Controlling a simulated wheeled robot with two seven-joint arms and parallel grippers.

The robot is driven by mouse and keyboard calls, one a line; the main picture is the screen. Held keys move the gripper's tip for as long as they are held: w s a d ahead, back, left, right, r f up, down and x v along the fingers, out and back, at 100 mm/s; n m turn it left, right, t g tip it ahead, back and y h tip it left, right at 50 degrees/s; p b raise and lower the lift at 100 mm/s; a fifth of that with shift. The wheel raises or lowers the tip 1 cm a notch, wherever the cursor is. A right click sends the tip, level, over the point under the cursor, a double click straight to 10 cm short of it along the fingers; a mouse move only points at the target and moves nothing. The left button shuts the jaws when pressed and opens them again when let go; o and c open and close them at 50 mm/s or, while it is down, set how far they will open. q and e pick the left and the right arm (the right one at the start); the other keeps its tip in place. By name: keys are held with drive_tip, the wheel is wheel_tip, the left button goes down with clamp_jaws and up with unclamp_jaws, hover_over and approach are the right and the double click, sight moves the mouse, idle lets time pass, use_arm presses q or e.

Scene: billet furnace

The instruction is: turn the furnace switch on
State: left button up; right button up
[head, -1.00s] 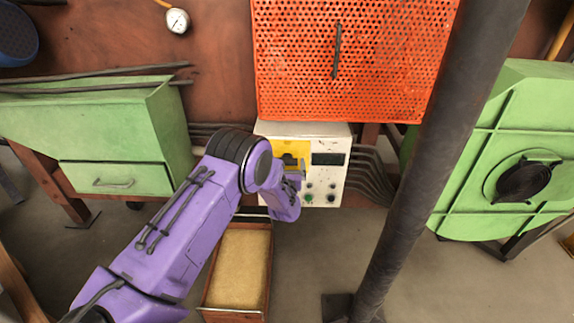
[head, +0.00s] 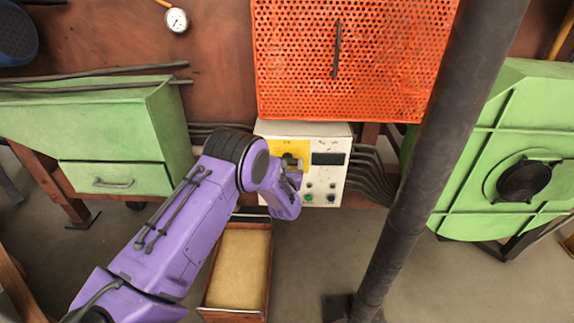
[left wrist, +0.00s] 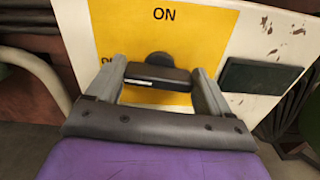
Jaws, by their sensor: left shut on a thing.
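The furnace switch is on a white control box (head: 338,137) below the orange mesh panel. Its black handle (left wrist: 160,77) lies roughly level across a yellow plate (left wrist: 190,28) in the left wrist view. The plate reads ON above the handle, and a partly covered label stands at its left. My left gripper (left wrist: 157,73) is shut on the handle, with one finger at each end. In the head view my left gripper (head: 291,165) is in front of the box and partly hides the switch. My right gripper is in neither view.
A dark display (head: 327,159) and small buttons sit right of the switch. A dark post (head: 425,170) stands to the right of the box. A tray of tan grains (head: 238,268) is below my arm. A green cabinet (head: 110,135) stands at left.

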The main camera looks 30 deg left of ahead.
use_arm(q)
drive_tip(key=m+b, duration=0.1)
drive_tip(key=m, duration=0.7)
drive_tip(key=m+b, duration=0.1)
drive_tip(key=m, duration=0.4)
drive_tip(key=shift+w+d+b, duration=0.2)
drive_tip(key=shift+w+b, duration=0.05)
drive_tip(key=shift+b, duration=0.05)
drive_tip(key=shift+m, duration=1.9)
drive_tip(key=o, duration=0.9)
drive_tip(key=shift+o, duration=0.2)
drive_tip(key=shift+f, duration=0.2)
drive_tip(key=v, duration=1)
drive_tip(key=shift+s, duration=0.2)
